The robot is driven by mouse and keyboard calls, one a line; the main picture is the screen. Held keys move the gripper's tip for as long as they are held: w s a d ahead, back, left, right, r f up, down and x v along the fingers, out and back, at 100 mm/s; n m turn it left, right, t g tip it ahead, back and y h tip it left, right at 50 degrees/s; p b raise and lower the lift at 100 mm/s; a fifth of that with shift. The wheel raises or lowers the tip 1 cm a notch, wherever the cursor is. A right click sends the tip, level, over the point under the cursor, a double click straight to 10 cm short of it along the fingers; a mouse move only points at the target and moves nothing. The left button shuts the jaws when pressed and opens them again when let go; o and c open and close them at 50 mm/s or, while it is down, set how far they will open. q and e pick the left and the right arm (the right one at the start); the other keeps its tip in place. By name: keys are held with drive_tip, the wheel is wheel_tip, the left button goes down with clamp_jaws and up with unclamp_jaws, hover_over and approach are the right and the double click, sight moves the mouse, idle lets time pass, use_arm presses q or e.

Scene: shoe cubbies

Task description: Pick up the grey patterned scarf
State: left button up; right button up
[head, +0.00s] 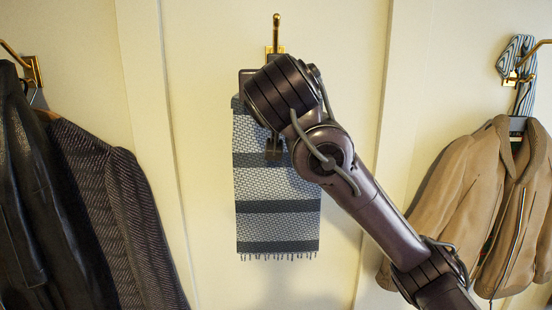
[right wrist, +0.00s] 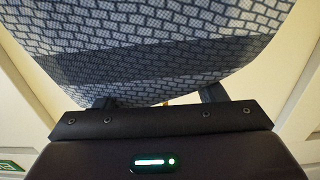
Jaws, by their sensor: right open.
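The grey patterned scarf (head: 278,190) hangs on the wall below a brass hook (head: 277,35), with dark bands and a fringe at its lower end. My right arm comes in from the right and covers the scarf's upper right part. My right gripper (head: 259,115) is at the scarf's upper part, its jaws open. In the right wrist view the scarf (right wrist: 165,60) fills the upper picture, in front of and partly between the spread fingers (right wrist: 160,95). Whether the fingers touch the cloth cannot be told. My left gripper is not in view.
A black jacket (head: 25,200) and a dark textured coat (head: 125,215) hang at the left, below another brass hook (head: 33,70). A tan jacket (head: 490,200) and a striped blue cloth (head: 517,60) hang at the right. Bare wall panels lie between them.

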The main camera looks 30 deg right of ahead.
drive_tip(key=shift+w+d, duration=0.15)
drive_tip(key=shift+w, duration=0.1)
clamp_jaws()
idle(0.3)
